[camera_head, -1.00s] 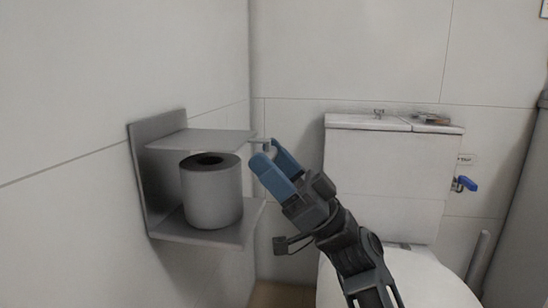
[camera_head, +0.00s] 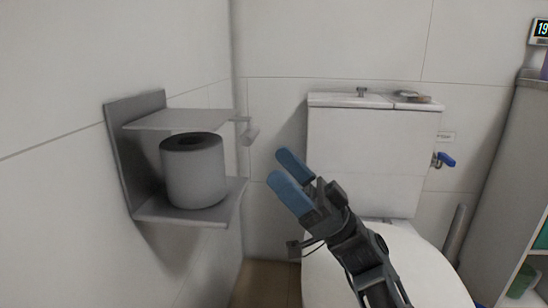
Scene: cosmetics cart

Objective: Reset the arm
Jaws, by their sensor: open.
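My gripper (camera_head: 283,172) has two blue fingers held apart with nothing between them. It is in the middle of the head view, pointing up and left, in front of the toilet. My dark arm reaches up to it from the lower right. The gripper is apart from the grey wall shelf (camera_head: 180,120) on the left. A toilet paper roll (camera_head: 194,172) stands upright on the shelf's lower board.
A white toilet (camera_head: 365,140) stands behind my arm, its lid (camera_head: 425,265) partly hidden by the arm. A small item (camera_head: 412,97) lies on the tank. A blue valve (camera_head: 445,160) is on the wall. A cabinet (camera_head: 500,190) stands at the right edge.

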